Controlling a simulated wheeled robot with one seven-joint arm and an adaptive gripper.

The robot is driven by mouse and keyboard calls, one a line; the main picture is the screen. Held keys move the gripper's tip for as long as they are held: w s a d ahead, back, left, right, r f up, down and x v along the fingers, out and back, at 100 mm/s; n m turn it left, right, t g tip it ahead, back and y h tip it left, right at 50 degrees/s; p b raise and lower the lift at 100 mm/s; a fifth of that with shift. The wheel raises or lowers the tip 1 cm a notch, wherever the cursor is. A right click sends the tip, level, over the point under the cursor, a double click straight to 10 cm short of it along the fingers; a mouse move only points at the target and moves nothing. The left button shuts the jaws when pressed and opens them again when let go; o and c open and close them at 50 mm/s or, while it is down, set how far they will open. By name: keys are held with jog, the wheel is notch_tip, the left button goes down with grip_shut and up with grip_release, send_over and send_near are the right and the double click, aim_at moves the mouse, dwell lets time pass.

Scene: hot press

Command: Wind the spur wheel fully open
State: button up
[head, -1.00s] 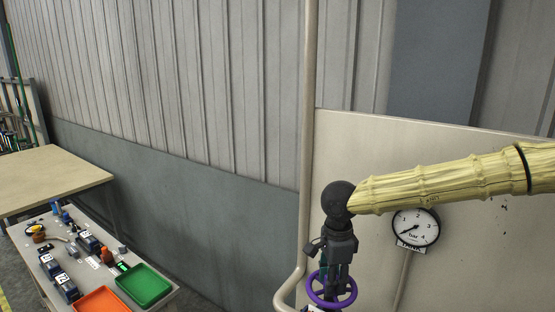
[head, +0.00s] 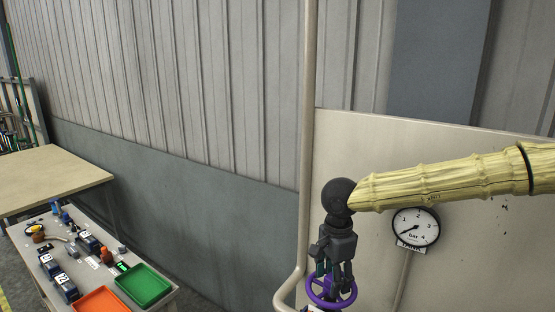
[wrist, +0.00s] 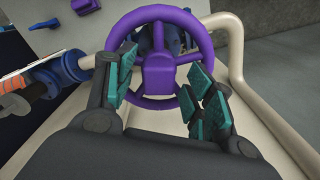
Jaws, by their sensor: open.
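The purple spur wheel (head: 331,292) is at the bottom of the head view, under my gripper (head: 333,272). In the wrist view the wheel (wrist: 158,71) faces me, with its rim, spokes and square hub visible. My gripper (wrist: 163,88) is open, with teal-padded fingers spread. The left finger overlaps the left side of the rim and the right finger overlaps the lower right side. The hub shows between them. I cannot tell whether either pad touches the rim.
A cream pipe (head: 304,200) runs up beside the wheel, and a cream panel (head: 400,150) stands behind. A round gauge (head: 416,227) is right of my gripper. Blue fittings (wrist: 56,78) show left in the wrist view. A bench (head: 150,306) with green and orange trays stands left.

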jog(key=shift+r, duration=4.15)
